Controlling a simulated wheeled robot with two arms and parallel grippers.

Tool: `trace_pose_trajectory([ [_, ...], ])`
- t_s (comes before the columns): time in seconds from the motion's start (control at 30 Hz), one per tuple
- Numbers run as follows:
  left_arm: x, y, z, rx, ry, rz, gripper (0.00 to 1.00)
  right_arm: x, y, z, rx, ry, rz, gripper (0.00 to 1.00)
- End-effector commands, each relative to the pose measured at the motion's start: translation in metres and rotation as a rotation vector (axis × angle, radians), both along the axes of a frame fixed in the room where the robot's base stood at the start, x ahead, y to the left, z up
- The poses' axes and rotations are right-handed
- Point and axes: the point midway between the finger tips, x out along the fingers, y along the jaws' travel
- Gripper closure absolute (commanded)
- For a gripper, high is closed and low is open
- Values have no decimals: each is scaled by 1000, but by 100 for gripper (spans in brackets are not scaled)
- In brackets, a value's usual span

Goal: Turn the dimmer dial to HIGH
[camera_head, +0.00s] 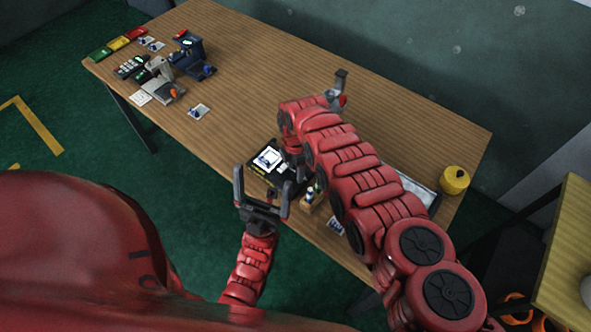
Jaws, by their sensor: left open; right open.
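A black box (256,167) with a bright white lit panel (267,158) and small yellow marks sits at the table's near edge. The dimmer dial and its setting cannot be made out; part of the box's right side is hidden by my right arm. My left gripper (263,188) is open and empty, fingers pointing up, in front of the box at the near edge. My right arm reaches across the table from the right and bends down just right of the lit panel. My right gripper (292,170) is open, mostly hidden by its own arm and close to the box.
A grey upright item (337,97) with a red part stands beyond my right arm. A yellow round container (454,180) and a pale tray (416,190) are at the right. Several devices, cards and coloured boxes (118,44) fill the far left. The table's middle is clear.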

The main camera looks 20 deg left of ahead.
Motion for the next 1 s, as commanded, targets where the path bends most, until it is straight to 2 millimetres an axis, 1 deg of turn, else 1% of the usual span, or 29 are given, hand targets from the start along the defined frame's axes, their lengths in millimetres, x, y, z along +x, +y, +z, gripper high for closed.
trace_pose_trajectory([
  [0.1, 0, 0, -2, 0, 0, 0, 0, 0, 0, -6, -1, -1, 1, 41],
  [0.4, 0, 0, -1, 0, 0, 0, 0, 0, -1, -6, -1, -1, 0, 41],
  [0.47, 0, 0, -2, 0, 0, 0, 0, 0, -1, -6, -1, -1, 0, 51],
  [0.5, 0, 0, -1, 0, 0, 0, 0, 0, -1, -6, -1, -1, 0, 59],
  [0.57, 0, 0, -1, 0, 0, 0, 0, 0, -1, -6, -1, -1, 0, 69],
  [0.6, 0, 0, -1, 0, 0, 0, 0, 0, -1, -6, -1, -1, 0, 77],
  [0.73, 0, 0, -2, 0, 0, 0, 0, 0, -1, -6, -1, -1, 0, 100],
  [1.0, 0, 0, -2, 0, 0, 0, 0, 0, -1, -6, -1, -1, -3, 100],
])
